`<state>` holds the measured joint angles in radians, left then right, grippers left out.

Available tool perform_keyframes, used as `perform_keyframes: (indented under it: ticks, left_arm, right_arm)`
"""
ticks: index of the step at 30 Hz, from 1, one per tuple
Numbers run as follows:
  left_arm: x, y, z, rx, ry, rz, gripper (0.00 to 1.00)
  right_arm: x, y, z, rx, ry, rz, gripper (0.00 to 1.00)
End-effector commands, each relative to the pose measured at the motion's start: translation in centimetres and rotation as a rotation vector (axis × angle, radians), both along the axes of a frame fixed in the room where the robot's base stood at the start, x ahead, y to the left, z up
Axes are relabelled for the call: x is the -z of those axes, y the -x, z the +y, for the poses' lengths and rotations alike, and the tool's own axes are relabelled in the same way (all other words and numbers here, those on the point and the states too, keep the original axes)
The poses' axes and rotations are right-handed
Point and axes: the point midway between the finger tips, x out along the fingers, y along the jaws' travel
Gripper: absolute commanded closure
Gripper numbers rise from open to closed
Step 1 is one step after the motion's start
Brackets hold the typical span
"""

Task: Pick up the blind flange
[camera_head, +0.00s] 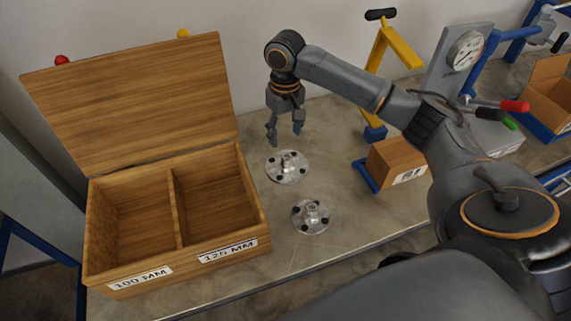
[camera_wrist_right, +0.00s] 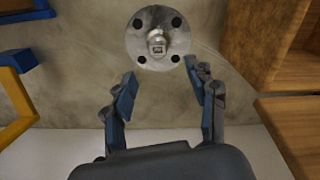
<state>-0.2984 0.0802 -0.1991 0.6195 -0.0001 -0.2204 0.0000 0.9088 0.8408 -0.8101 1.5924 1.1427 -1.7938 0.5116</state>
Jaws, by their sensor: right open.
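Two round metal flanges with dark bolt holes lie on the bench in the head view. The farther flange (camera_head: 288,168) is larger and has a post at its centre. The nearer flange (camera_head: 312,217) has a raised centre. I cannot tell for sure which is the blind flange. My right gripper (camera_head: 285,132) points down, open and empty, above and slightly behind the farther flange. My left gripper is out of view.
An open wooden box (camera_head: 263,226) with two empty compartments, labelled 100 MM and 125 MM, stands left of the flanges. A cardboard box (camera_head: 393,162) in a blue holder, a yellow stand (camera_head: 400,47) and a gauge (camera_head: 466,50) are to the right.

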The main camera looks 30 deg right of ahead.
Motion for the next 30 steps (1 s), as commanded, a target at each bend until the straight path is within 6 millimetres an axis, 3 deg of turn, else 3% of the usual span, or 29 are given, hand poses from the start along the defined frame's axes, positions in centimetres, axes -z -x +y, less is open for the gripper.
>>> perform_keyframes:
  ticks: [6,14,21,30]
  left_arm:
    - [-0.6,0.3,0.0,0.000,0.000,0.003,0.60]
    - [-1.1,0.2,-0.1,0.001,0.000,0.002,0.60]
    - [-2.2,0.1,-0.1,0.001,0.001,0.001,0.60]
    - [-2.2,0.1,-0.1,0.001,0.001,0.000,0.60]
  right_arm:
    - [3.8,0.0,0.0,0.000,0.000,0.002,0.43]
    - [5.8,0.1,-0.1,0.000,0.001,0.003,0.43]
    - [9.3,0.2,-0.3,-0.001,0.001,0.001,0.43]
    - [10.3,0.2,-0.3,-0.002,0.001,-0.001,0.43]
